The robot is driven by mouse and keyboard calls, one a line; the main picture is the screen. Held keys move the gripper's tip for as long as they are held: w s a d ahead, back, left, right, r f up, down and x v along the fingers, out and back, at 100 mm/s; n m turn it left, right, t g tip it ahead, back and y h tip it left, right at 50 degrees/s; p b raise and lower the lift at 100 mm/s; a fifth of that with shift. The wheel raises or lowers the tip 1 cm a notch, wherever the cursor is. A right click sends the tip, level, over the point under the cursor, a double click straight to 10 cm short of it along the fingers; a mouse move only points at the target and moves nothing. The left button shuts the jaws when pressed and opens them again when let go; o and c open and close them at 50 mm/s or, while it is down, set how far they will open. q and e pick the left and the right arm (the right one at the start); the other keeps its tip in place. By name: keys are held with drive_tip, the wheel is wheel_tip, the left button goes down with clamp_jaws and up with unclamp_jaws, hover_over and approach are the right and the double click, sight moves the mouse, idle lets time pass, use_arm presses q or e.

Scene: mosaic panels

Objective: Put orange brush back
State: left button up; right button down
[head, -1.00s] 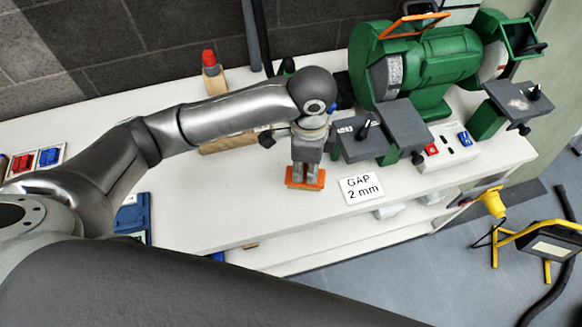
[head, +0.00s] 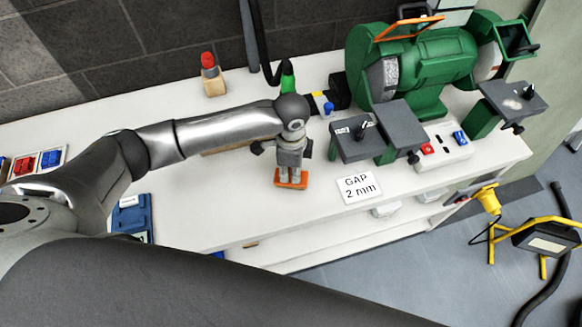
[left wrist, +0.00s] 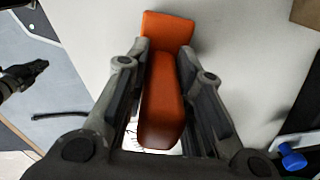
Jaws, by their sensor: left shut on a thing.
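The orange brush (head: 291,182) is in my left gripper (head: 290,172), low over the white bench top in front of the green grinder. In the left wrist view the brush (left wrist: 163,85) shows as a long orange block between the two fingers of the left gripper (left wrist: 163,75), which are shut on it. Its bristles are not visible. I cannot tell whether the brush touches the bench.
The green bench grinder (head: 420,65) with grey tool rests stands to the right. A "GAP 2 mm" card (head: 358,187) lies on the white bench (head: 220,225) right of the brush. A red-topped wooden block (head: 212,75) stands at the back. A yellow work lamp (head: 545,240) is on the floor.

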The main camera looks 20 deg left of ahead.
drive_tip(key=shift+d, duration=0.1)
use_arm(q)
drive_tip(key=o, duration=0.5)
drive_tip(key=shift+f, duration=0.15)
drive_tip(key=o, duration=0.5)
drive_tip(key=shift+c, duration=0.2)
use_arm(e)
drive_tip(key=shift+d, duration=0.3)
use_arm(q)
wheel_tip(320, 180, up, 12)
drive_tip(key=shift+r+b, duration=0.2)
drive_tip(key=shift+b, duration=0.5)
use_arm(e)
drive_tip(key=shift+a+f, duration=0.1)
drive_tip(key=shift+f, duration=0.6)
drive_tip(key=shift+a, duration=0.1)
